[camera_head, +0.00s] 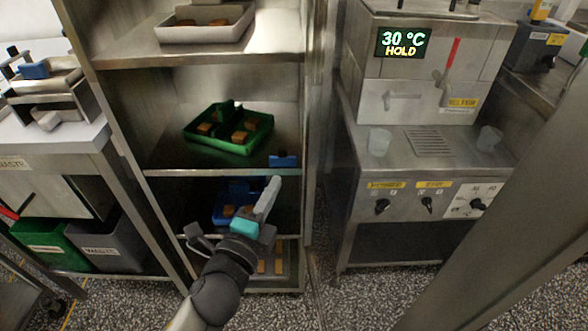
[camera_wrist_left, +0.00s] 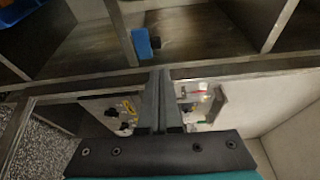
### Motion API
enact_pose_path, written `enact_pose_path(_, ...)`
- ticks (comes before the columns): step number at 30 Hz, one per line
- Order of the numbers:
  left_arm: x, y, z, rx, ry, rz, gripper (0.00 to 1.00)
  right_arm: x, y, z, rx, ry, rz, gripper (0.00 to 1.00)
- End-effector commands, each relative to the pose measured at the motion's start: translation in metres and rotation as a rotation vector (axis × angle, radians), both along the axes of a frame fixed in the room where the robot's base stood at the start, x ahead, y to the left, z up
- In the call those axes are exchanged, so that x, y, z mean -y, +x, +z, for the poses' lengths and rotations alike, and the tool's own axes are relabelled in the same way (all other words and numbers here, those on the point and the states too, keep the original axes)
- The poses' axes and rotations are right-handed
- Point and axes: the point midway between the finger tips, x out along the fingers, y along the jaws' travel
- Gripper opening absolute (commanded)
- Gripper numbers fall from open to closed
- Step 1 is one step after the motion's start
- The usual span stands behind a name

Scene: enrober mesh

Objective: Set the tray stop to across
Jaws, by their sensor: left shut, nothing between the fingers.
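The tray stop appears to be the small blue tab (camera_head: 284,161) at the right end of the middle shelf's front edge in the head view. A blue tab (camera_wrist_left: 142,43) with a dark knob beside it also shows in the left wrist view, beyond the fingertips. In the head view the tab looks longer sideways than tall. My left gripper (camera_head: 274,183) is shut and empty, its fingers pointing up, just below the tab in the picture. Its closed fingers (camera_wrist_left: 160,75) show in the wrist view. I cannot tell whether they touch the tab. My right gripper is out of view.
A green tray (camera_head: 229,146) with brown blocks stands on the middle shelf (camera_head: 165,165). A blue tray (camera_head: 222,212) on the shelf below is partly hidden by my arm. A machine (camera_head: 425,105) reading 30 °C HOLD stands right of the rack.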

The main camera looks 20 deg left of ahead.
Motion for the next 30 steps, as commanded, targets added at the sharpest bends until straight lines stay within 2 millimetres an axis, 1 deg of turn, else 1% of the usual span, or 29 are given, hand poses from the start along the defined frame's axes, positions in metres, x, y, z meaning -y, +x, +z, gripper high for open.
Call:
enact_pose_path(5, 0.002, 0.001, 0.001, 0.011, -0.037, -0.001, 0.0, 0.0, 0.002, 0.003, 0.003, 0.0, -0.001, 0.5)
enact_pose_path(14, 0.002, 0.001, 0.001, 0.01, -0.035, -0.001, 0.0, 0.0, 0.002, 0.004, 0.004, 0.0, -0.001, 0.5)
enact_pose_path(17, 0.002, 0.004, 0.001, 0.011, -0.035, -0.001, 0.0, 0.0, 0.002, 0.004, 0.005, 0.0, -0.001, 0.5)
enact_pose_path(20, 0.003, 0.012, 0.001, 0.012, -0.033, -0.001, 0.0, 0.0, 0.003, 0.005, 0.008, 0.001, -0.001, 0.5)
enact_pose_path(23, 0.003, 0.023, 0.001, 0.013, -0.032, -0.002, 0.0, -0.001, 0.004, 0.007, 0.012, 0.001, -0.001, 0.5)
enact_pose_path(30, 0.005, 0.057, 0.0, 0.013, -0.031, -0.002, 0.0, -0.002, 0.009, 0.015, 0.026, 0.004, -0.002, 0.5)
